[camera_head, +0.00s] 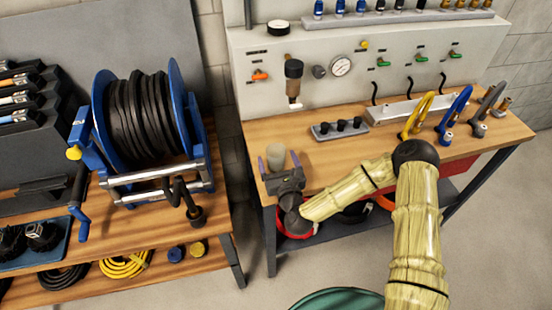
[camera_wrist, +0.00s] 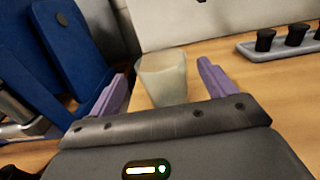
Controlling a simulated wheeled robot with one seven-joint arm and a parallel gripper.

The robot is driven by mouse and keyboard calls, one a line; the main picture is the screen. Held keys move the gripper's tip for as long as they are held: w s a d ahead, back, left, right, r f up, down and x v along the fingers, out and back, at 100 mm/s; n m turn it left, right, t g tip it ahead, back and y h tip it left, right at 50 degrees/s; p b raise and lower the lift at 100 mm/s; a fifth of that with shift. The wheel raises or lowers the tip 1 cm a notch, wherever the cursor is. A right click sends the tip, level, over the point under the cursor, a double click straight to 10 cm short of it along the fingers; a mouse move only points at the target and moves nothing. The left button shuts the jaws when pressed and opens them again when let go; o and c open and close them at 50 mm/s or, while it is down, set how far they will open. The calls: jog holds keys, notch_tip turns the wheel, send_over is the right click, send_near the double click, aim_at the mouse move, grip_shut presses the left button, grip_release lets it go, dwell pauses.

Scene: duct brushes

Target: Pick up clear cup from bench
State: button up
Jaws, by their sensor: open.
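The clear cup (camera_head: 275,157) stands upright near the left end of the wooden bench (camera_head: 330,150) in the head view. It looks pale and translucent. In the wrist view the cup (camera_wrist: 163,78) sits between the two purple fingers, with a gap visible on each side. My gripper (camera_head: 280,164) is open at the bench's left front corner, with its fingers on either side of the cup. The gripper also shows in the wrist view (camera_wrist: 162,85).
A blue hose reel (camera_head: 140,115) stands on a separate bench to the left. A grey tray with black knobs (camera_head: 338,129) lies right of the cup. A panel with a gauge (camera_head: 341,66) rises behind.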

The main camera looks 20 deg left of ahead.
aim_at(274, 148)
jog(key=shift+f+p+x, duration=0.15)
jog(key=shift+p+x, duration=0.3)
jog(key=shift+x, duration=0.85)
jog(key=shift+f+p+x, duration=0.15)
jog(key=shift+p+x, duration=0.3)
jog(key=shift+x, duration=0.85)
jog(key=shift+d, duration=0.2)
jog(key=c, duration=1.1)
jog(key=shift+o, duration=0.2)
jog(key=shift+r, duration=0.1)
notch_tip(274, 148, up, 10)
jog(key=b, duration=0.1)
